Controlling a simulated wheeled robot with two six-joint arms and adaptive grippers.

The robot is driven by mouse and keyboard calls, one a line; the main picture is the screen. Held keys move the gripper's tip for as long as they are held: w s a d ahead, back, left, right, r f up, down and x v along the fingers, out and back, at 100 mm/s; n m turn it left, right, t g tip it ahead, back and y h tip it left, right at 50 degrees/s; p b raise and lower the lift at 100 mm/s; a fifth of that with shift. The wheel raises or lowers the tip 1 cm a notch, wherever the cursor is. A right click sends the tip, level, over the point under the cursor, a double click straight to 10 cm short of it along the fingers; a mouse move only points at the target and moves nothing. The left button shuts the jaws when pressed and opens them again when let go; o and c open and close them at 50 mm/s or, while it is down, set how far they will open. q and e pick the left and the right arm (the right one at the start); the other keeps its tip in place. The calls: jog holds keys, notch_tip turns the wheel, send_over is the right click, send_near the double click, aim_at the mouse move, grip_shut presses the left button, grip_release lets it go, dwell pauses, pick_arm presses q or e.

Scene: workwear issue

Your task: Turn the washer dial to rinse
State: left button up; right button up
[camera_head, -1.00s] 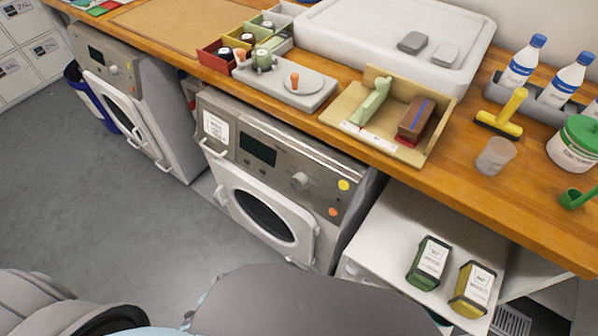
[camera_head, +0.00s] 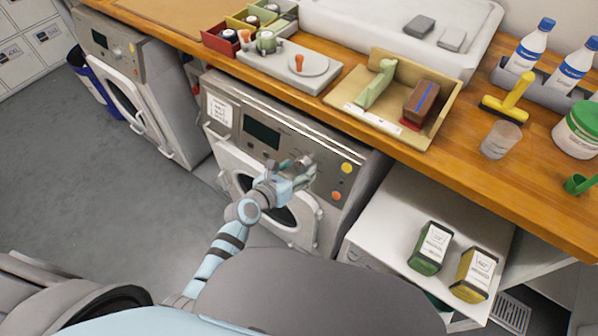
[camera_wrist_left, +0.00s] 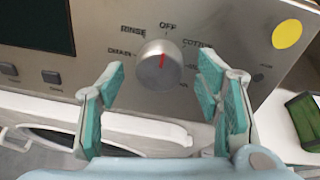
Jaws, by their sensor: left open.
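The washer dial (camera_wrist_left: 160,68) is a round silver knob on the washer's grey panel (camera_wrist_left: 90,30). Its red mark points up, close to OFF; RINSE is printed to the upper left, DRAIN to the left and a label starting COTT to the right. My left gripper (camera_wrist_left: 160,78) is open, with one teal-padded finger to each side of the dial in the wrist view, apart from it there. In the head view my left gripper (camera_head: 298,172) is in front of the panel at the dial and partly covers it. My right gripper is not in view.
The washer door (camera_head: 238,165) is below the panel, partly behind my left arm. A yellow round sticker (camera_head: 347,168) is right of the dial. A wooden counter (camera_head: 440,165) runs above. Green (camera_head: 430,248) and yellow (camera_head: 474,275) containers stand on the white surface at right.

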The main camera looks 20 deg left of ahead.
pick_arm(q)
jog(key=shift+w+d+f, duration=0.15)
jog(key=shift+w+f, duration=0.05)
jog(key=shift+w, duration=0.35)
jog(key=shift+c, duration=0.5)
jog(key=c, duration=1.1)
jog(key=shift+r+n+p, duration=0.15)
jog(key=shift+n+p, duration=1.2)
jog(key=shift+n, duration=0.25)
jog(key=shift+n+h+p, duration=0.3)
jog(key=shift+n+p, duration=0.3)
jog(key=shift+n, duration=0.5)
jog(key=shift+n+p, duration=0.5)
jog(key=shift+n, duration=0.9)
